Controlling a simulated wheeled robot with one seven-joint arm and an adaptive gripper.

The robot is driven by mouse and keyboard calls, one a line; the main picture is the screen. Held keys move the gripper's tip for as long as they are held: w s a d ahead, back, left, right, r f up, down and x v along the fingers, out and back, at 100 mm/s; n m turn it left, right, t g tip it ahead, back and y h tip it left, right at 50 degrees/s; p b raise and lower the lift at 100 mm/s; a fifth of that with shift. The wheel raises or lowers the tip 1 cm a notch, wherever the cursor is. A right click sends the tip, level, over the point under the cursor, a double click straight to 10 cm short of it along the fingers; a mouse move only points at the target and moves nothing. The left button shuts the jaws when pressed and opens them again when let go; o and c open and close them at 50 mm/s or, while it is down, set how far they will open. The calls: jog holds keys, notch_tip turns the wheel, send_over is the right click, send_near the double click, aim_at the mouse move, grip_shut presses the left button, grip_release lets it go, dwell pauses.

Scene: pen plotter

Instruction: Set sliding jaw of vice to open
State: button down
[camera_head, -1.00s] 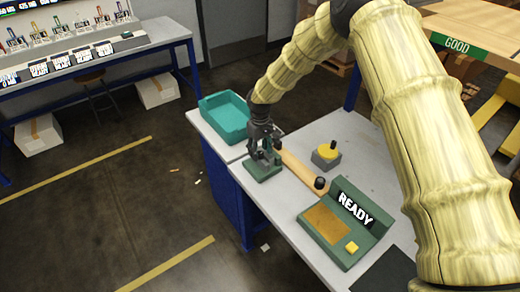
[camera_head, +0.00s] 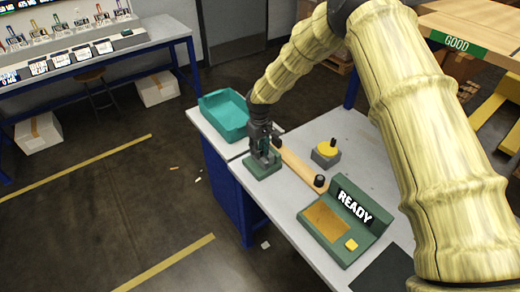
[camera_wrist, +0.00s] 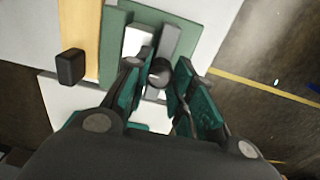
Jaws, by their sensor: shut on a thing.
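The vice has a green base (camera_head: 262,167) and stands at the left edge of the grey workbench. In the wrist view its green base (camera_wrist: 116,38) lies beneath my fingers, with a light block and a grey jaw block (camera_wrist: 170,42) on it. My gripper (camera_head: 262,146) points down over the vice. In the wrist view my gripper (camera_wrist: 160,85) has its fingers on either side of a dark round knob (camera_wrist: 160,72), shut on it. The fingers and arm hide part of the vice, so I cannot tell how wide its jaw gap is.
A wooden strip (camera_head: 300,168) with a black knob (camera_head: 320,181) runs beside the vice. A yellow-topped grey box (camera_head: 326,152), a green READY console (camera_head: 338,222) and a teal bin (camera_head: 224,115) stand nearby. Open floor lies left of the bench.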

jog(key=shift+s+a, duration=0.85)
jog(key=shift+a, duration=0.3)
jog(key=shift+f, duration=0.1)
jog(key=c, duration=1.2)
grip_release()
jog(key=shift+a, duration=0.15)
jog(key=shift+o, duration=0.2)
jog(key=shift+d+r, duration=0.2)
notch_tip(320, 180, up, 12)
jog(key=shift+a+f, duration=0.15)
